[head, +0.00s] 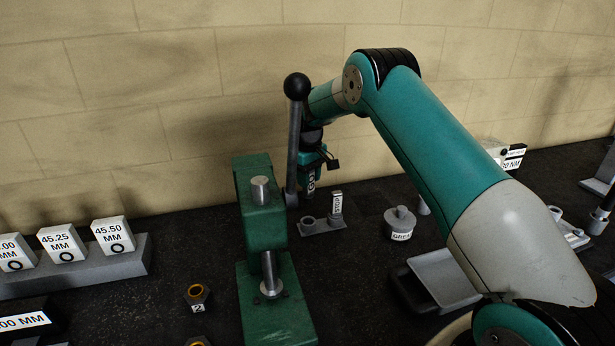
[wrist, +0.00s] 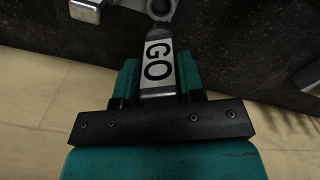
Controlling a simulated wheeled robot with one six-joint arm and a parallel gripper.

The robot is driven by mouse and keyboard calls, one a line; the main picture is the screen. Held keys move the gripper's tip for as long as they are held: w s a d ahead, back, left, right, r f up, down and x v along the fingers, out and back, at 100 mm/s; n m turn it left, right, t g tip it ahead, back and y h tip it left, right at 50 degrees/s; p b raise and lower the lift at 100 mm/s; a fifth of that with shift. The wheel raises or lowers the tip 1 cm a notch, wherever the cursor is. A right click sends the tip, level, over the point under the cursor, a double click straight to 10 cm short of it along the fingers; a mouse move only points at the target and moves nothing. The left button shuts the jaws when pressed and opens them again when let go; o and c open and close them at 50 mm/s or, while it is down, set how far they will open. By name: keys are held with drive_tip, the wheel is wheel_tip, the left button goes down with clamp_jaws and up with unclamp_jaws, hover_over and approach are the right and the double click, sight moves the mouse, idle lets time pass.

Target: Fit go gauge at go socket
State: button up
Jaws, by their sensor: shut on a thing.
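My gripper (wrist: 158,80) is shut on the go gauge (wrist: 157,62), a flat light piece lettered GO, between its two teal fingers in the wrist view. In the head view the go gauge (head: 311,187) hangs below the gripper, just behind and above a small grey stand (head: 322,227).
A green press (head: 262,215) with a black-knobbed lever (head: 293,140) stands close left of my gripper. A round GREASE pot (head: 400,224) and a grey tray (head: 443,277) are to the right. Labelled blocks (head: 62,243) sit on a rack at left. A wall rises behind.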

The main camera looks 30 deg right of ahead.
sight(308, 203)
drive_tip(key=shift+f+b, duration=1.75)
drive_tip(key=shift+f, duration=1.15)
drive_tip(key=shift+f+b, duration=1.35)
drive_tip(key=shift+f, duration=0.4)
drive_tip(key=o, duration=1.2)
wheel_tip(308, 203, up, 17)
drive_tip(key=b, duration=0.4)
drive_tip(key=shift+r, duration=0.2)
drive_tip(key=shift+s+a, duration=0.1)
